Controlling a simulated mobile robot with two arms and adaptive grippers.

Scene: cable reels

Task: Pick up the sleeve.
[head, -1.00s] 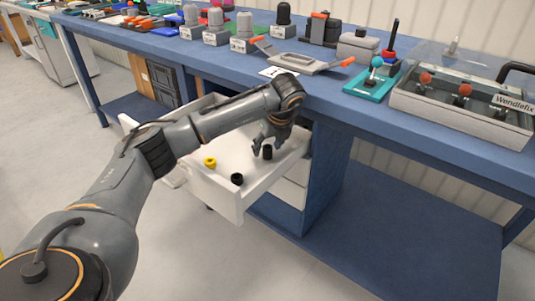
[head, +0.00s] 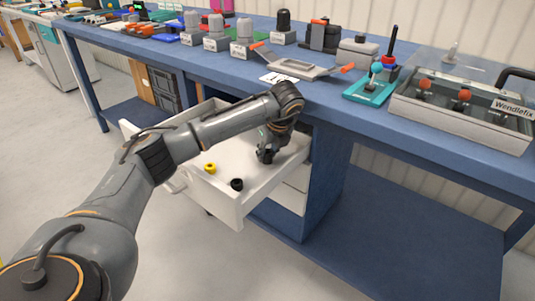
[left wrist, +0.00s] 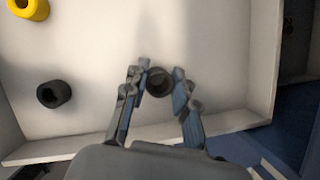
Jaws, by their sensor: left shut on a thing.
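My left gripper (head: 266,154) reaches down into the open white drawer (head: 228,205) under the blue workbench. Its fingers are shut on a black sleeve, a short hollow cylinder; the sleeve (left wrist: 159,81) shows between the fingertips (left wrist: 158,86) in the left wrist view. In the head view the fingers mostly hide it. A second black sleeve (head: 236,184) stands apart nearer the drawer front, and also shows at left in the left wrist view (left wrist: 54,93). A yellow sleeve (head: 210,168) lies further left in the drawer, at the top left corner of the left wrist view (left wrist: 30,8). My right gripper is out of view.
The blue workbench (head: 330,97) overhangs the drawer's back.

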